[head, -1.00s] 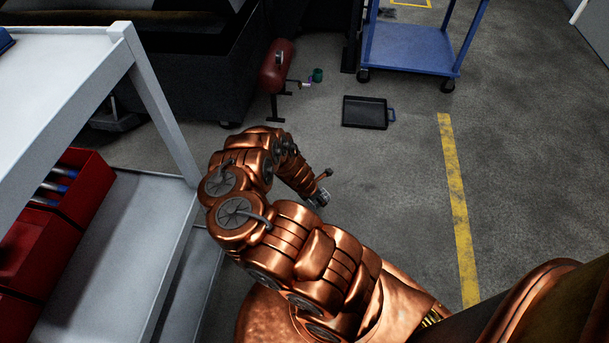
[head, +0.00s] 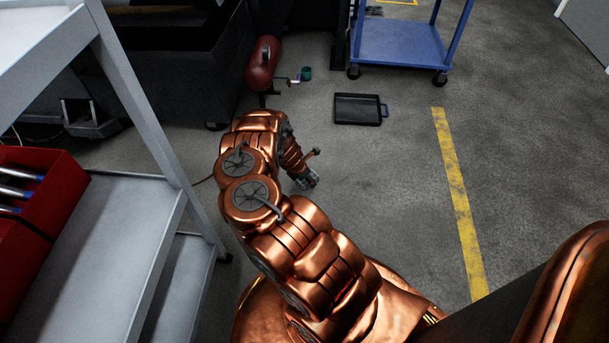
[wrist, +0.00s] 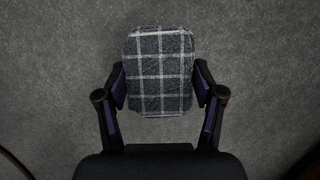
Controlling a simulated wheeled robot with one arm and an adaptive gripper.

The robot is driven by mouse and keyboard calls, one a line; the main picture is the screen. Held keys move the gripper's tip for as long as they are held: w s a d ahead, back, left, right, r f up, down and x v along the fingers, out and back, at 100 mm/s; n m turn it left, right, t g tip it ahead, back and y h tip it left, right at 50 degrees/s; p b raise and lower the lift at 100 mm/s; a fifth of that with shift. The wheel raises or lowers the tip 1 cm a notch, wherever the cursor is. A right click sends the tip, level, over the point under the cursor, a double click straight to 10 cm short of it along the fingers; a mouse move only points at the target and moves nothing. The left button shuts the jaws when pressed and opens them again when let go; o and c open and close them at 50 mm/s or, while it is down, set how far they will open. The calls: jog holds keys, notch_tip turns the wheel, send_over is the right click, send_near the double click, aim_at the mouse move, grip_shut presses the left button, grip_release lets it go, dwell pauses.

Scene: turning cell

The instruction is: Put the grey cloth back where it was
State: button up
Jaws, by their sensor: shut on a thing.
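A grey cloth (wrist: 160,70) with a white check pattern is in the wrist view, folded into a rounded block. My gripper (wrist: 160,88) is shut on it, with one finger against each side. Behind the cloth only grey floor shows. In the head view my gripper (head: 308,180) is beyond the bend of my arm, above the floor. The cloth cannot be made out in the head view.
A grey shelf cart (head: 120,235) with a red bin (head: 62,190) stands close on the left. A black tray (head: 357,109) lies on the floor ahead. A red tank (head: 263,65) and a blue cart (head: 400,45) stand behind. The floor right of the yellow line (head: 455,190) is clear.

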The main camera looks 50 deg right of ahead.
jog(key=shift+w+d+f+b, duration=0.2)
jog(key=shift+w+d+b, duration=0.65)
jog(key=shift+w+d, duration=0.25)
jog(key=shift+w+d+f+b, duration=0.15)
jog(key=shift+w+d+b, duration=0.7)
jog(key=shift+w, duration=0.35)
notch_tip(320, 180, down, 4)
jog(key=shift+w+r+b, duration=0.1)
jog(key=shift+r+b, duration=0.1)
jog(key=shift+b, duration=1.05)
jog(key=shift+r, duration=0.1)
jog(key=shift+d, duration=0.1)
jog(key=o, duration=1.1)
jog(key=p+v, duration=0.6)
jog(key=v, duration=0.6)
